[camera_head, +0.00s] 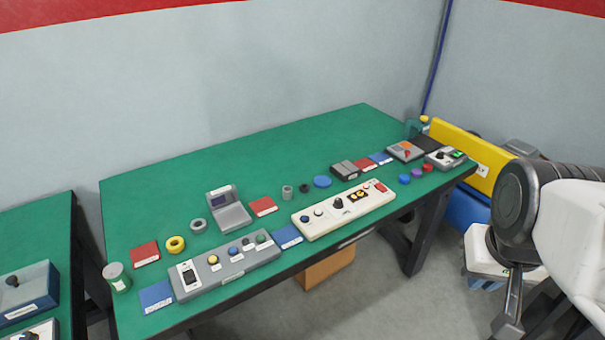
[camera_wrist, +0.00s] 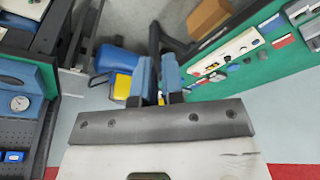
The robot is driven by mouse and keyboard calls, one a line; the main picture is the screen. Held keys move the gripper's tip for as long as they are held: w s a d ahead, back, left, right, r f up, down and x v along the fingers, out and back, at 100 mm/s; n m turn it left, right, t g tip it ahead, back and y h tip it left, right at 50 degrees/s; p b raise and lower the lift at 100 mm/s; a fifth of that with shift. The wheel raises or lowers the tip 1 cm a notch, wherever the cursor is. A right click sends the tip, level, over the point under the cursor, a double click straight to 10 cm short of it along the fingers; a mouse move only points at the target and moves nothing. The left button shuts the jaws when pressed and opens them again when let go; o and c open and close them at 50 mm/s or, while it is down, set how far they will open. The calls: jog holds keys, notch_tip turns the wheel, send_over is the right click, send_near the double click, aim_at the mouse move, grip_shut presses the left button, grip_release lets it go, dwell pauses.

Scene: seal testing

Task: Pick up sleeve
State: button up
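The best match for the sleeve is a small grey hollow cylinder (camera_head: 287,192), standing upright on the green table near its middle in the head view. I cannot make it out for sure in the wrist view. A grey ring (camera_head: 198,226) lies farther left. My gripper's two blue fingers (camera_wrist: 157,80) show in the wrist view with a gap between them and nothing held. They are over the floor area, away from the table. In the head view my arm is at the far right, well apart from the cylinder.
On the green table (camera_head: 150,199), a black ring (camera_head: 304,188) and blue disc (camera_head: 322,181) lie right of the cylinder. A white control panel (camera_head: 343,210) is in front, a grey scale-like device (camera_head: 229,212) left. A yellow barrier (camera_head: 470,155) stands behind my arm.

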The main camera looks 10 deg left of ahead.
jog(key=o, duration=1)
jog(key=w+a+f+n+h, duration=0.15)
jog(key=w+n, duration=0.25)
jog(key=w, duration=0.4)
jog(key=w+a+f+n+h, duration=0.1)
jog(key=w+a+n+h, duration=0.15)
jog(key=w+n, duration=0.45)
jog(key=n+t+h, duration=0.4)
jog(key=n+t, duration=0.2)
jog(key=n, duration=0.7)
send_over(288, 193)
jog(key=s+d, duration=0.4)
jog(key=d, duration=0.3)
jog(key=s+d, duration=0.4)
jog(key=d, duration=0.2)
notch_tip(288, 193, down, 14)
jog(key=w+a+f+n+t+y, duration=0.1)
jog(key=a+f+n, duration=0.1)
jog(key=a, duration=0.3)
jog(key=w+a+f+n+t+y, duration=0.1)
jog(key=a+f+n, duration=0.2)
jog(key=a+f, duration=0.2)
jog(key=w+a+f+n+t+y, duration=0.1)
jog(key=a+f+n+t, duration=0.1)
jog(key=a, duration=0.4)
jog(key=shift+a+f+n, duration=0.25)
jog(key=shift+f+n, duration=0.15)
jog(key=shift+f, duration=0.4)
